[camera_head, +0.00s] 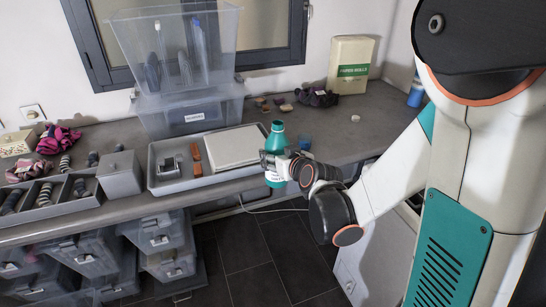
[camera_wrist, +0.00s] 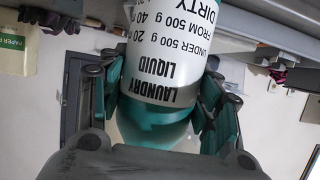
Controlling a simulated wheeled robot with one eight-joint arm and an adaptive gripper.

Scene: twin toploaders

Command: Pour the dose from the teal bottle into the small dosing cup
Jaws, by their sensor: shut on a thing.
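The teal bottle (camera_head: 277,134) is upright in my gripper (camera_head: 272,160), in front of the counter's front edge. Its teal top shows above the fingers and part of the white label below them. In the wrist view, the bottle's label (camera_wrist: 165,70) reads "laundry liquid" upside down, with the gripper's fingers (camera_wrist: 165,100) closed on both sides. A small blue cup-like object (camera_head: 305,143), perhaps the dosing cup, stands on the counter just right of the bottle. Its inside is too small to make out. The bottle's mouth is not clear.
A grey tray (camera_head: 160,184) holding a white scale-like plate (camera_head: 233,147) lies left of the bottle. Clear bins (camera_head: 190,112) stand behind it. A small white round piece (camera_head: 355,118) and a paper-rolls box (camera_head: 351,62) are at the right. The counter around the blue object is mostly clear.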

